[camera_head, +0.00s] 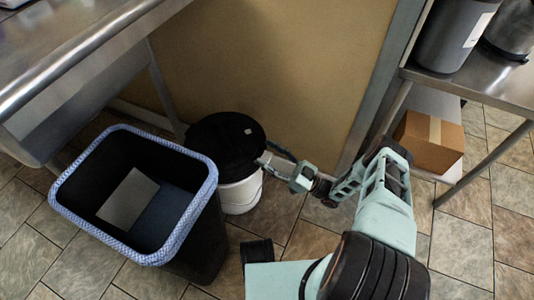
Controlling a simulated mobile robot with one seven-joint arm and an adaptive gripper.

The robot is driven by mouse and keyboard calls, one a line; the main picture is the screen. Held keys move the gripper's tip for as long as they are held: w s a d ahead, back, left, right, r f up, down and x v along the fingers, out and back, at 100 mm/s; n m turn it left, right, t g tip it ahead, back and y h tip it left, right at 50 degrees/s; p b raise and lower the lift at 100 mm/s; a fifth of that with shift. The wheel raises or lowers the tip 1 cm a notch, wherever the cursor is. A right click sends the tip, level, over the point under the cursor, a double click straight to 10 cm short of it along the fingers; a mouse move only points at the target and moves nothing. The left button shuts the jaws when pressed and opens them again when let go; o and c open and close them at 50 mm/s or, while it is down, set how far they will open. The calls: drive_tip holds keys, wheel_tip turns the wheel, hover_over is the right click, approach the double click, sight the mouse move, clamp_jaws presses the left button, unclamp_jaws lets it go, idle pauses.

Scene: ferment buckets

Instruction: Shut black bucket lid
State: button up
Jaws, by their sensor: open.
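The bucket with the black lid (222,140) stands on the floor in the middle of the view, beside the wall panel. Its white body (242,196) shows below the lid on the right. The lid is a round black disc with a small pale mark near its right side. I cannot tell whether it sits flush on the rim or is slightly raised. My gripper (266,160) is open at the right edge of the lid. I cannot tell whether its fingertips touch the lid. Nothing shows held in it.
A black bin (202,243) with a blue-white liner stands close in front left and hides part of the bucket. A steel table (65,50) overhangs at left. At right are a steel shelf (480,80) with dark containers and a cardboard box (430,142). Tiled floor is open lower right.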

drive_tip(key=v, duration=1.1)
drive_tip(key=shift+s+d+f, duration=0.15)
drive_tip(key=shift+s+d, duration=0.05)
